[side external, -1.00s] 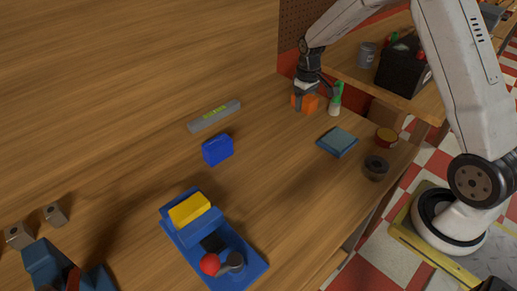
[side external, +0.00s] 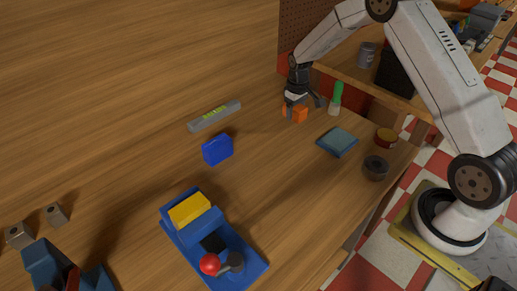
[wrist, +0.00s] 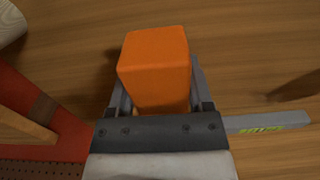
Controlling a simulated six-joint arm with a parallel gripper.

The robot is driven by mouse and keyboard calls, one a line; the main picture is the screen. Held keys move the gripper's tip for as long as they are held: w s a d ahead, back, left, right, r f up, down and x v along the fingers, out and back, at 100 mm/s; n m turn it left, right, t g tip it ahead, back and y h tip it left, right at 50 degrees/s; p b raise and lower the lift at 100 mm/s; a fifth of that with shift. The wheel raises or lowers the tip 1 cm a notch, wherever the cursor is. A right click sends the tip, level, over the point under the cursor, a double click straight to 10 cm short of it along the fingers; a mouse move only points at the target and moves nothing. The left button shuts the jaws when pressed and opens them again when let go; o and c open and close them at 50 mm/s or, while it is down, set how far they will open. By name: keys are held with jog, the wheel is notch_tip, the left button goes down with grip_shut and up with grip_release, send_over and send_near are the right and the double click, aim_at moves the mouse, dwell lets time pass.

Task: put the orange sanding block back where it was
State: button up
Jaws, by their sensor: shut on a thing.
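The orange sanding block (side external: 300,115) is at the far end of the wooden bench in the side external view. My gripper (side external: 297,108) points down over it and is shut on it. In the wrist view the orange block (wrist: 153,65) fills the space between the two grey fingers of my gripper (wrist: 158,98). The fingers' inner faces are partly hidden by the block. I cannot tell whether the block's underside touches the bench.
A green-handled tool (side external: 337,98) stands just right of the block. A blue-grey pad (side external: 338,142), a dark ring (side external: 376,168) and a red-yellow tin (side external: 386,138) lie nearer the right edge. A grey bar (side external: 214,116) and a blue block (side external: 217,149) lie left.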

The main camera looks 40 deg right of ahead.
jog(key=shift+f, duration=0.9)
jog(key=shift+f, duration=0.1)
jog(key=o, duration=1.2)
notch_tip(320, 180, up, 12)
jog(key=shift+r, duration=0.15)
jog(key=shift+a, duration=0.1)
jog(key=s+a+t, duration=0.1)
jog(key=s+a, duration=0.4)
jog(key=s, duration=0.2)
jog(key=s+a, duration=0.5)
jog(key=s, duration=0.2)
jog(key=s+a+t, duration=0.1)
jog(key=s+a, duration=0.3)
jog(key=s, duration=0.4)
jog(key=shift+a+r+t, duration=0.2)
jog(key=shift+a+t, duration=0.1)
jog(key=shift+a, duration=0.1)
